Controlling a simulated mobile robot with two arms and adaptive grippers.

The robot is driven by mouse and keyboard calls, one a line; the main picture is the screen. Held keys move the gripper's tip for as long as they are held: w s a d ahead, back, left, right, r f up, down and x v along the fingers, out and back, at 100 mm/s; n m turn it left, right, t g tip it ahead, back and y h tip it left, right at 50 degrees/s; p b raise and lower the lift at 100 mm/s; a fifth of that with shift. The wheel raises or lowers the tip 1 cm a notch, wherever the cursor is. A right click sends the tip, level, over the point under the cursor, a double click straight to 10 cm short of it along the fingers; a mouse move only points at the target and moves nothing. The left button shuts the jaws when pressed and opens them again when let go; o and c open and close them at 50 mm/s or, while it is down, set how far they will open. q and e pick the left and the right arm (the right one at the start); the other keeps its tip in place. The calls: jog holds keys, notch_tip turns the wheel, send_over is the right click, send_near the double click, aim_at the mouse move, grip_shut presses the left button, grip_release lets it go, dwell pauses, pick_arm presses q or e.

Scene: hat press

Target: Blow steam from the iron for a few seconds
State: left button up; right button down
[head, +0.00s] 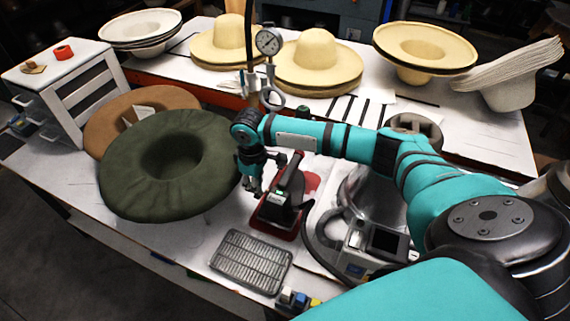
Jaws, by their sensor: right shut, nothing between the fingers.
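The iron (280,206) stands on a red stand on the white table, near the picture's middle. It has a dark body, a reddish handle part and a small green light. My right gripper (253,188) is at the iron's left side, close to its handle. Its fingers point down and are shut with nothing between them. I cannot tell whether they touch the iron. A dark hose runs from beside the iron to a steam unit (368,248) with a dark screen. My left gripper is not in view.
A green hat form (165,205) lies left of my right gripper, with a brown one (128,112) behind it. A metal grid plate (251,262) lies in front. A pressure gauge (268,42) stands behind. Straw hats (318,60) fill the back table.

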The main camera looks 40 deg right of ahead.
jog(key=shift+f+b, duration=0.3)
jog(key=shift+f, duration=0.75)
notch_tip(320, 180, up, 7)
jog(key=p, duration=0.8)
dwell(0.5)
jog(key=shift+f, duration=0.1)
